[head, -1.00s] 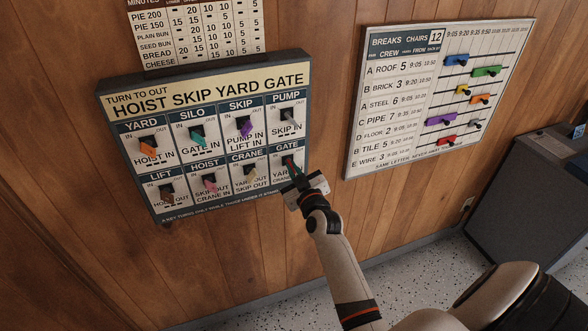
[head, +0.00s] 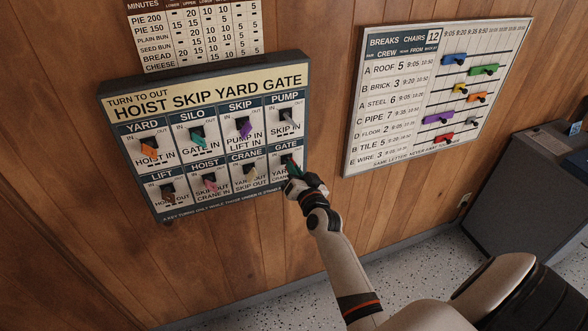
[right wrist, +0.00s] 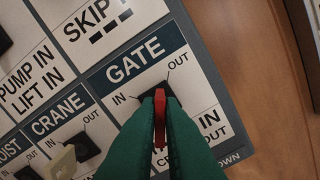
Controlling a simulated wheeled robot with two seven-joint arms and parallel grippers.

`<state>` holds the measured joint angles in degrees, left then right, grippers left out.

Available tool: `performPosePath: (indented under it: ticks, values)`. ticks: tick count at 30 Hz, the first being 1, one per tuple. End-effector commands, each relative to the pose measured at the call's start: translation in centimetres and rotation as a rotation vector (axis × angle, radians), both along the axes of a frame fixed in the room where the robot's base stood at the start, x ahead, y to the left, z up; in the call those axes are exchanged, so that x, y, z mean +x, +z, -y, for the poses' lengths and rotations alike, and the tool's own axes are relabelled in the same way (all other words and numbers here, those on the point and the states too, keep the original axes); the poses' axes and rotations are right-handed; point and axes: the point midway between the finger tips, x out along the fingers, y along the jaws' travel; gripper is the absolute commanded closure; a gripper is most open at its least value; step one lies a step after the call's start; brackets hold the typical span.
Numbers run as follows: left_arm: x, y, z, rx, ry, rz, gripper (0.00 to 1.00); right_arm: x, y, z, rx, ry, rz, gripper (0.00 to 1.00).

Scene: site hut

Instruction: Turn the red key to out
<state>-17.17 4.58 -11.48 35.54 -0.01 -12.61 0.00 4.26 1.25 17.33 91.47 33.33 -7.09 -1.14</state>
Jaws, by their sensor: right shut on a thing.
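The red key (right wrist: 160,118) sits in the dark switch hole of the GATE square, at the lower right of the key board (head: 205,92). My right gripper (head: 291,170) is at that square. In the right wrist view its two green fingers (right wrist: 160,135) are shut on the red key, one on each side. The key's handle stands out from the board between the IN and OUT marks. The fingers hide much of it, so I cannot tell exactly which mark it points at. In the head view the gripper mostly hides the key. My left gripper is not in view.
The neighbouring CRANE key (right wrist: 62,162) is pale yellow and close to the left of my fingers. Orange, teal, purple, grey, brown and pink keys fill the other squares. A breaks board (head: 400,100) hangs to the right, with bare wood wall (head: 325,120) between.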

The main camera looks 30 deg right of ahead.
Motion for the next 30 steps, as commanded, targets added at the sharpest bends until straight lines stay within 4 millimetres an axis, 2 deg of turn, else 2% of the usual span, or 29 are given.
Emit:
performPosePath:
  ticks: [10, 26, 27, 30]
  values:
    - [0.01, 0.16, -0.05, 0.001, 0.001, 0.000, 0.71, 0.00, 0.08, 0.11, 0.129, -0.001, 0.033, 1.00]
    - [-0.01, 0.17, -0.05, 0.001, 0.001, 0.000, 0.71, 0.00, 0.08, 0.12, 0.151, -0.001, 0.039, 1.00]
    - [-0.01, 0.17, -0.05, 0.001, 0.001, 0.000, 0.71, 0.00, 0.08, 0.12, 0.151, -0.001, 0.039, 0.88]
    - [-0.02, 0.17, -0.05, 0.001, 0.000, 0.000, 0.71, 0.00, 0.06, 0.11, 0.151, -0.002, 0.039, 0.72]
